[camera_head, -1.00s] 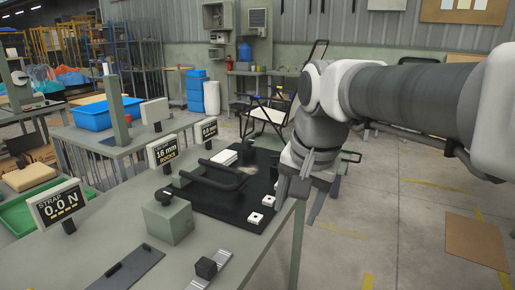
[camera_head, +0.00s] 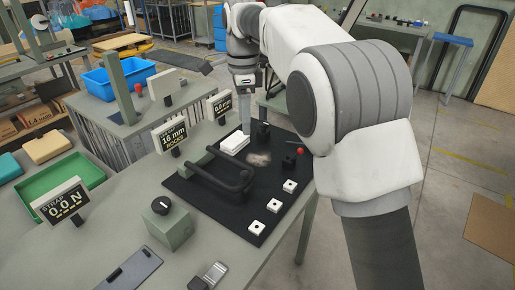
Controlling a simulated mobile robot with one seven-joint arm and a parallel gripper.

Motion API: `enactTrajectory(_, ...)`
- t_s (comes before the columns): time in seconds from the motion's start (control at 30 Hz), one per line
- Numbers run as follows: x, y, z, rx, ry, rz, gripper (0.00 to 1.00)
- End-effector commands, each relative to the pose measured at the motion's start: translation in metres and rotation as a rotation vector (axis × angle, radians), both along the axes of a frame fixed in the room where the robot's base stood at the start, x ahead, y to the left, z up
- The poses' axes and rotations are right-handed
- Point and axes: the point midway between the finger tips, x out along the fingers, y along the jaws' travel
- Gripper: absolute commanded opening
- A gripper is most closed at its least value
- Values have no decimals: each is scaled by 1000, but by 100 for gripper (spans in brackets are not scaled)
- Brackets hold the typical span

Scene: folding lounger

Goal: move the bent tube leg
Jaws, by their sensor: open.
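The bent tube leg (camera_head: 224,188) is a black, U-shaped tube lying on the black mat (camera_head: 205,208) on the workbench. Its left end is beside a grey-green block. My gripper (camera_head: 245,122) points down at the far end of the mat, behind the tube and beside a white block (camera_head: 236,141). It is open and apart from the tube. The fingertips are small, and whether they touch anything beneath cannot be told.
White square pads (camera_head: 274,205) line the mat's right side. A dark upright piece (camera_head: 262,134) and a red ball (camera_head: 299,151) stand near the back. Display signs (camera_head: 170,138) line the left edge. A grey-green box (camera_head: 168,222) with a black knob stands in front.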

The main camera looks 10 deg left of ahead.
Motion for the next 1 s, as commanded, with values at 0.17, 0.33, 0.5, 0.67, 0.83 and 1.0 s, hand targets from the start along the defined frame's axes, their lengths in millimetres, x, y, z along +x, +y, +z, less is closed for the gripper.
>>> enactTrajectory(0.17,1,11,-4,-9,10,-27,62)
enactTrajectory(0.33,0,10,-27,-10,12,-28,62)
enactTrajectory(0.5,0,10,-63,-10,12,-28,62)
enactTrajectory(0.67,0,9,-98,-11,13,-28,62)
enactTrajectory(0.83,1,9,-133,-10,11,-28,62)
enactTrajectory(1.0,1,9,-160,-9,10,-28,62)
